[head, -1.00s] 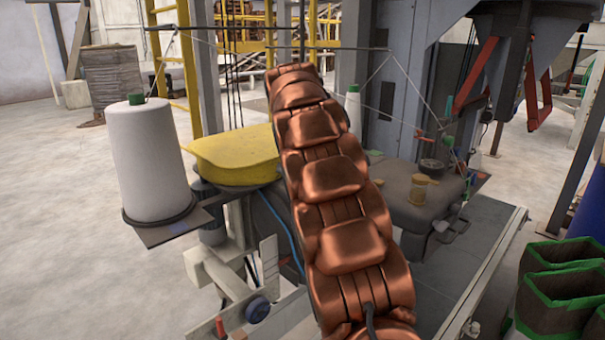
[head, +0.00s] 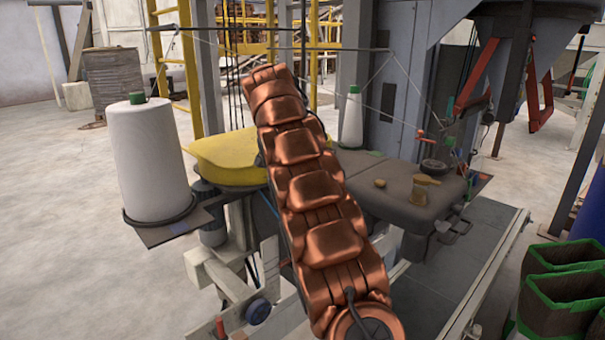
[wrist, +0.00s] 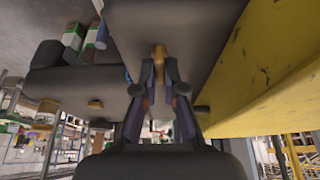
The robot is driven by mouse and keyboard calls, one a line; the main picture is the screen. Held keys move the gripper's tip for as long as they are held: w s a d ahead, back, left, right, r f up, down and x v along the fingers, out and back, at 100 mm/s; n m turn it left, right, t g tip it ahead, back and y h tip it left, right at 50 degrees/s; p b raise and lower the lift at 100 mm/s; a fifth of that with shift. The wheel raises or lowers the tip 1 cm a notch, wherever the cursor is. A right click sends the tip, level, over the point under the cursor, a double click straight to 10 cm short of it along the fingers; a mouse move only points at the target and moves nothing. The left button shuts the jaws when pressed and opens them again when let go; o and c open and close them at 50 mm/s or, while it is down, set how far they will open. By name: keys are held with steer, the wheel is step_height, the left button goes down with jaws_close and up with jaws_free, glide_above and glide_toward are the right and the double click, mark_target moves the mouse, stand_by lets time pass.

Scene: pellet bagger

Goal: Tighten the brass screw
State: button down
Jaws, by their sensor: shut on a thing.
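In the wrist view, my gripper (wrist: 158,66) is shut on a small brass-coloured piece, which I take to be the brass screw (wrist: 158,50). It sits between the fingertips, against the dark machine body (wrist: 190,25). The fingers hide part of it, so I cannot tell how far in it is. In the head view my arm hides the gripper and this screw. That view shows other brass-coloured parts on the dark machine top: a small knob (head: 380,183) and a larger piece (head: 420,190).
A yellow cover (head: 215,155) lies close beside the gripper and fills the right of the wrist view. A large white thread cone (head: 148,160) stands at left, and a smaller cone (head: 351,120) behind my arm. Green-edged bags (head: 560,290) stand at lower right.

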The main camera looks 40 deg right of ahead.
stand_by(0.3)
steer(key=c, duration=1.3)
jaws_free()
steer(key=shift+o, duration=0.2)
steer(key=shift+w+a+r, duration=0.15)
steer(key=shift+a+r, duration=0.2)
steer(key=shift+r, duration=0.35)
steer(key=shift+a+r, duration=0.2)
steer(key=shift+r, duration=0.3)
steer(key=shift+a+r, duration=0.1)
steer(key=shift+r, duration=0.05)
steer(key=s+a, duration=0.2)
steer(key=a, duration=0.9)
steer(key=shift+a, duration=0.4)
